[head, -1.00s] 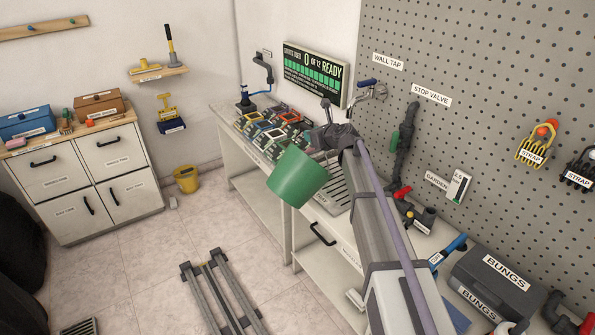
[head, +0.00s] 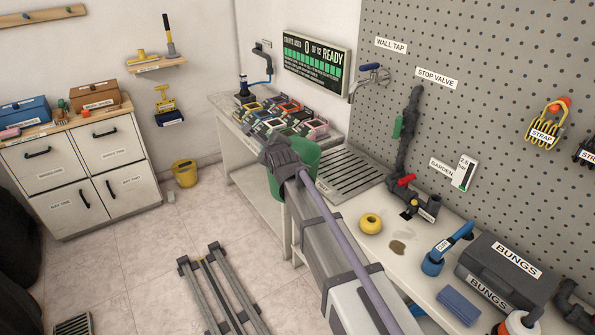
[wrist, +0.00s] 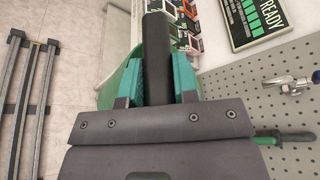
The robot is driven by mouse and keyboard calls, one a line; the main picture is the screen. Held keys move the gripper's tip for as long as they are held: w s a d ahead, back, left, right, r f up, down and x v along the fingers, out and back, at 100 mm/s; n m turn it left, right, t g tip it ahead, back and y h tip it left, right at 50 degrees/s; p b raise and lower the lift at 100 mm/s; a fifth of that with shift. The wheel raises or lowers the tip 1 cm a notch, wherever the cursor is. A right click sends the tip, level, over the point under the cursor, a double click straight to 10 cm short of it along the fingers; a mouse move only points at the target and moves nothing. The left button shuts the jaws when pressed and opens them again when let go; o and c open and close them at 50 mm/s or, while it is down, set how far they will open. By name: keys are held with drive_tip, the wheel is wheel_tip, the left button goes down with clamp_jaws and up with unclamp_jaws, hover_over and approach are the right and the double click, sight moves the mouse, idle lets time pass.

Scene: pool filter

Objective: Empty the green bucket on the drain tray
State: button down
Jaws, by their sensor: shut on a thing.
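The green bucket (head: 308,158) is in the air by the bench's front edge in the head view, partly hidden behind my gripper (head: 279,152). The bucket's green side (wrist: 121,78) also shows in the wrist view. There my gripper (wrist: 157,75) is shut on a dark bar-like handle beside the bucket. I cannot see into the bucket or tell its exact tilt. The drain tray (head: 352,165), a slotted grey metal plate, lies on the bench to the right of the bucket and shows no bucket on it.
Several coloured devices (head: 283,119) sit left of the tray. A wall tap (head: 373,76) is above it. A yellow ring (head: 370,223), pipe fittings (head: 405,190) and a bungs case (head: 505,270) are to the right. A trestle-like frame (head: 222,290) stands on the floor.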

drive_tip(key=shift+s+p, duration=0.15)
drive_tip(key=shift+p, duration=0.4)
drive_tip(key=s+a+r+p, duration=0.3)
drive_tip(key=a, duration=0.2)
drive_tip(key=shift+r+p, duration=0.4)
drive_tip(key=shift+s, duration=0.1)
